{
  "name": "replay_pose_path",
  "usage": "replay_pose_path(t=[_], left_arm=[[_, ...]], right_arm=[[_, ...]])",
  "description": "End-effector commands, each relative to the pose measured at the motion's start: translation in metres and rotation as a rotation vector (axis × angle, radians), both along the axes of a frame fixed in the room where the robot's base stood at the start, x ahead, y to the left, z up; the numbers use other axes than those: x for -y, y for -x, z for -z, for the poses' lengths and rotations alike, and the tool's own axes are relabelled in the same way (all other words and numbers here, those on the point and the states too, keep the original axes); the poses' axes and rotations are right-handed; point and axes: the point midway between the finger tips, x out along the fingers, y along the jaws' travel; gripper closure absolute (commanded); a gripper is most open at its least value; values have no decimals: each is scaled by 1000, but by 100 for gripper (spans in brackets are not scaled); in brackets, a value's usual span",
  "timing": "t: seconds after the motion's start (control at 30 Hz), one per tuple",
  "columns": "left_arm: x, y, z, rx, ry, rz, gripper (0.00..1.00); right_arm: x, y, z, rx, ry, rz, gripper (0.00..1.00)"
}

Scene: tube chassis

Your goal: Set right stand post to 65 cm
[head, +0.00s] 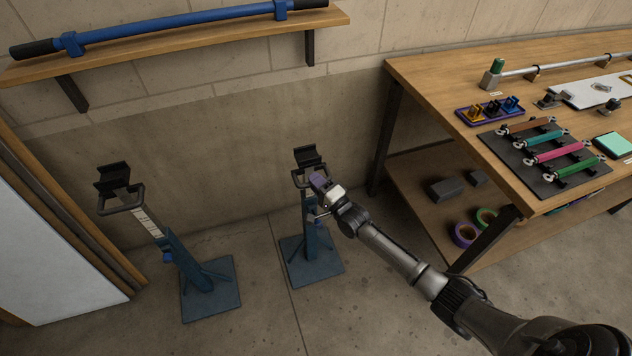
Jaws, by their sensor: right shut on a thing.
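The right stand (311,262) is a blue jack stand on a square base, on the floor against the wall. Its black V-shaped saddle (308,157) tops the post, with a dark looped handle (297,179) just below. My right gripper (318,183) comes in from the right and is shut at the right side of this handle, hiding part of it and of the post. The post's height scale cannot be read. A small knob (318,218) sits lower on the post. My left gripper is not in view.
A similar left stand (210,292) has its saddle raised and a white scale showing. A wooden wall shelf (190,43) holds a blue bar. A workbench (430,85) with tools stands at the right, tape rolls on its lower shelf. Floor between the stands is clear.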

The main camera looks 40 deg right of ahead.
Motion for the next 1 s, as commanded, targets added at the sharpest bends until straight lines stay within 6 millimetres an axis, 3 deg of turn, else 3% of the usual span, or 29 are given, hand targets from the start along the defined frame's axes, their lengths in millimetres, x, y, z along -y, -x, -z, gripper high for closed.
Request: replay_pose_path(t=[0.33, 0.67, 0.97, 1.0], left_arm=[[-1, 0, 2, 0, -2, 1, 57], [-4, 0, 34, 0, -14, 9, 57], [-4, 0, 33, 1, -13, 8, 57], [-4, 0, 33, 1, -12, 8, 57]], right_arm=[[0, 0, 3, -1, 0, 0, 100], [1, 0, 55, -5, 1, 1, 100], [0, 1, 59, -11, -2, 1, 100], [1, 1, 60, -13, -2, 2, 81]])
